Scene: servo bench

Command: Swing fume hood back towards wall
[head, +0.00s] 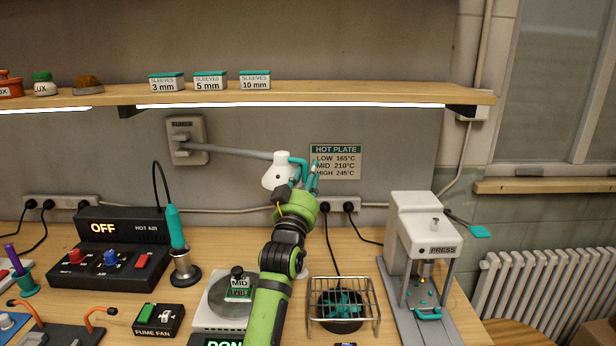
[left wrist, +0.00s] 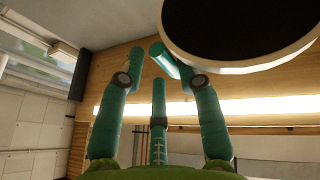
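The fume hood is a white cone-shaped head (head: 278,172) on a grey arm (head: 230,150) that reaches right from a wall mount (head: 187,140). A teal handle (head: 299,162) curves off the hood's right side. My left gripper (head: 307,178) is at this handle, its teal fingers overlapping it. In the left wrist view, the hood's pale rim and dark opening (left wrist: 240,25) are close at the upper right. The gripper's fingers (left wrist: 150,65) bend inward there; whether they grip the handle cannot be told. My right gripper is not in view.
A shelf (head: 300,93) with labelled boxes hangs above the hood. Below stand a soldering or hot-air tool (head: 175,230), a hot plate (head: 210,312), a wire cage (head: 343,300) and a press (head: 425,225). The wall behind the grey arm is mostly bare.

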